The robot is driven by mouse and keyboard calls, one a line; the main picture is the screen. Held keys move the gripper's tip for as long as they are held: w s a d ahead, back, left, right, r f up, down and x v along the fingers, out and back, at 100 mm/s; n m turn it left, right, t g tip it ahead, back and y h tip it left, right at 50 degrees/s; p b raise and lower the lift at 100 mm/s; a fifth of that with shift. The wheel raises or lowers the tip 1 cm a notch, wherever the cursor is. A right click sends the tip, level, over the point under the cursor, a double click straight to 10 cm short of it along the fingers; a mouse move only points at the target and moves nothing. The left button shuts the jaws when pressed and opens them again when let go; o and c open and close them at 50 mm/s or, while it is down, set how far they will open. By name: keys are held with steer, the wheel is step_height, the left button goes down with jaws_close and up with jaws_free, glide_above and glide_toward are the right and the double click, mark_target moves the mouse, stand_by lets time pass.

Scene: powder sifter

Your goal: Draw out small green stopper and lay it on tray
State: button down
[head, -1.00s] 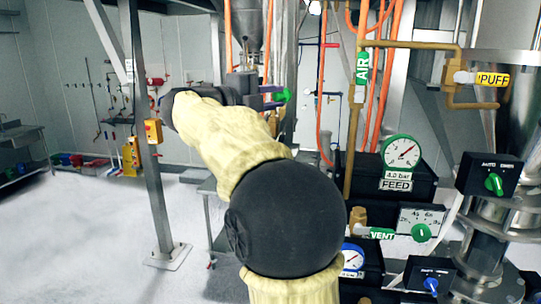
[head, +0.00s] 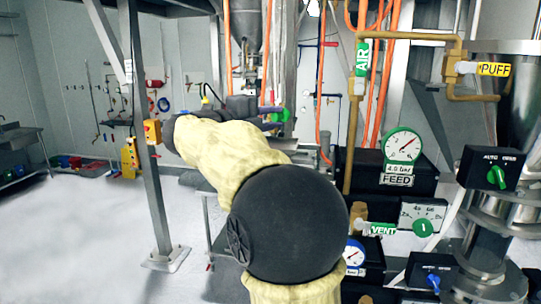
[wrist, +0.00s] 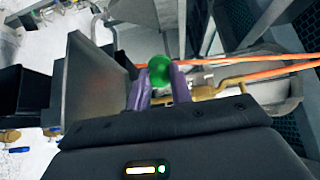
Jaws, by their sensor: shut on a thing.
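A small green stopper (wrist: 160,70) is between the two purple fingers of my gripper (wrist: 160,88) in the wrist view, with its rounded green end showing above the fingertips. In the head view the green stopper (head: 285,115) shows at the right end of my gripper (head: 272,115), in front of the steel column and pipes. The gripper is shut on the stopper. The fingers hide part of it. I cannot make out the tray with certainty in either view.
A steel hopper (head: 247,22) hangs behind the gripper. Orange hoses (head: 320,85) and a brass pipe (head: 356,130) run down to its right. A steel post (head: 148,130) stands left of the arm. Black boxes with gauges (head: 403,146) stand right.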

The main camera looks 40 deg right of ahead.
steer(key=c, duration=1.2)
jaws_free()
steer(key=shift+o, duration=0.2)
steer(key=shift+a+b, duration=0.45)
steer(key=shift+a, duration=0.15)
steer(key=a+b, duration=0.6)
steer(key=a, duration=1)
steer(key=shift+s+a+b, duration=0.15)
steer(key=shift+s+b, duration=0.15)
steer(key=shift+s, duration=0.1)
